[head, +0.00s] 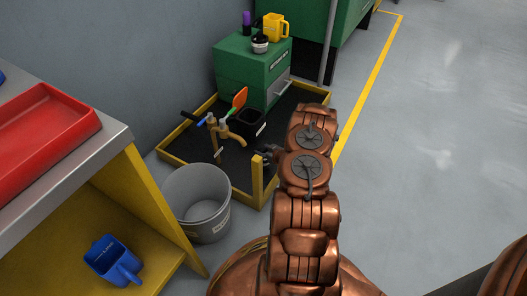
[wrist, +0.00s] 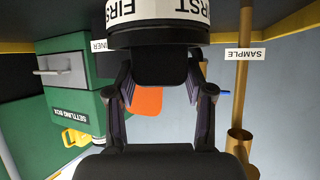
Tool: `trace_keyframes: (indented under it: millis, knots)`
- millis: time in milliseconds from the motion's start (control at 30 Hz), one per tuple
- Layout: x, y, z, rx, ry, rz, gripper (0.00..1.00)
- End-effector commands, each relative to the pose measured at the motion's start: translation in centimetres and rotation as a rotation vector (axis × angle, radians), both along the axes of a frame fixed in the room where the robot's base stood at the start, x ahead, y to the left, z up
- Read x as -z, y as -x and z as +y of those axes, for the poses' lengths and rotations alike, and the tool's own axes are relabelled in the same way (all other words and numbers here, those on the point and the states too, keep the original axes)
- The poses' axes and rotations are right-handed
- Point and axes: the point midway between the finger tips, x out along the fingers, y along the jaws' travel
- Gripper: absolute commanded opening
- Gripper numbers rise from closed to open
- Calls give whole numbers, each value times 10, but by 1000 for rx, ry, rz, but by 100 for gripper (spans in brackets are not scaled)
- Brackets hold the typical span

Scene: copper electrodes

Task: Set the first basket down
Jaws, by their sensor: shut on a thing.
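My gripper (wrist: 160,68) is shut on a black part of the first basket (wrist: 155,38) in the wrist view. The basket is round and black with a white band reading "FIRST"; its far end is cut off by the picture's top edge. In the head view, my gripper (head: 267,154) shows as a small dark shape left of my copper arm. The basket is not clearly visible there. I cannot tell whether it touches anything below.
A tap on a post (head: 216,132) stands left of my gripper, beside an orange paddle (head: 239,98) and a black container (head: 248,121). A green box (head: 240,70) carries a yellow mug (head: 276,28) and a banded black jar (head: 260,44). A grey bucket (head: 200,205) stands nearby.

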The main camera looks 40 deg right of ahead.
Motion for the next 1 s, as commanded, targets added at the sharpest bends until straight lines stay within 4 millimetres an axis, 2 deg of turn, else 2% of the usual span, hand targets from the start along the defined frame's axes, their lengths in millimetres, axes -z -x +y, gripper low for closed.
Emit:
trace_keyframes:
  millis: [67, 100, 300, 767, 1000]
  knots:
    - [2, 0, 0, 0, 0, 0, 0]
    - [2, 0, 0, 0, -1, 0, 56]
    - [2, 0, 0, 0, -1, 0, 76]
    - [-2, 1, 0, 1, 0, 0, 78]
    - [-24, 38, 3, 6, -5, 1, 78]
